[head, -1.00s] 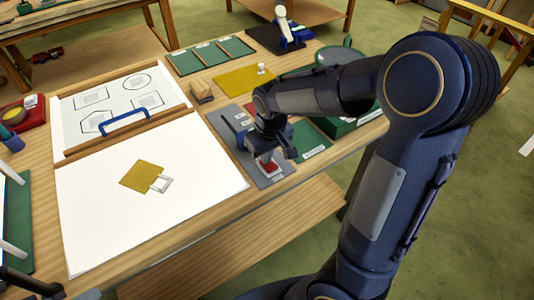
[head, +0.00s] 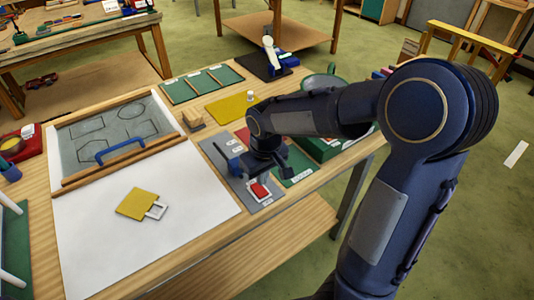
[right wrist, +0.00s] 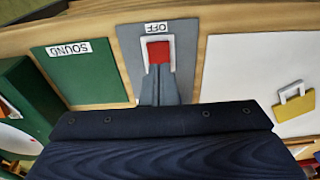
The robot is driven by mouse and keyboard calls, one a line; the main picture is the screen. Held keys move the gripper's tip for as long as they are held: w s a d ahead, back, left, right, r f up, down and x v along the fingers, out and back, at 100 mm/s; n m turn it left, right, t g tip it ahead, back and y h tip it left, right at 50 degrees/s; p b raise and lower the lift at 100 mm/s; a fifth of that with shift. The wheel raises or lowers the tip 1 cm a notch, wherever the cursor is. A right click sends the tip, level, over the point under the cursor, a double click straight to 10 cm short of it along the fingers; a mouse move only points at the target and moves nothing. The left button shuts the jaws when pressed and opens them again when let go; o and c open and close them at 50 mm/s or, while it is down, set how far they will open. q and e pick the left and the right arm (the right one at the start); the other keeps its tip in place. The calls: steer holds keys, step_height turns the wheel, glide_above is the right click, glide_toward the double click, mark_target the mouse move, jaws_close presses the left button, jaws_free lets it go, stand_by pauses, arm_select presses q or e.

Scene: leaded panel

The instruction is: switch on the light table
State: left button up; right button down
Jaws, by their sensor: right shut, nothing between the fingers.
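The light table's drawing panel (head: 88,142) is at the back left of the workbench in the head view. It looks dull grey, with dark outline shapes on it. A red switch (head: 260,190) in a pale frame sits on a grey plate (head: 212,150) to the right. It also shows in the right wrist view (right wrist: 158,52), next to a label (right wrist: 157,28) reading OFF. My right gripper (head: 256,178) is shut and empty. Its fingertips (right wrist: 159,78) are close to the switch; I cannot tell whether they touch it. My left gripper is not in view.
A blue handle (head: 121,150) stands over the wooden strip before the panel. A yellow piece with a pale loop (head: 137,203) lies on the white sheet (head: 190,215). A green plate labelled SOUND (right wrist: 85,75) lies beside the switch plate. A wooden block (head: 193,118) stands behind.

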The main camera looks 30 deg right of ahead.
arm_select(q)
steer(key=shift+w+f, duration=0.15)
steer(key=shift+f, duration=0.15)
arm_select(e)
step_height(320, 180, up, 9)
steer(key=s, duration=0.1)
steer(key=shift+s, duration=0.15)
steer(key=shift+f, duration=0.1)
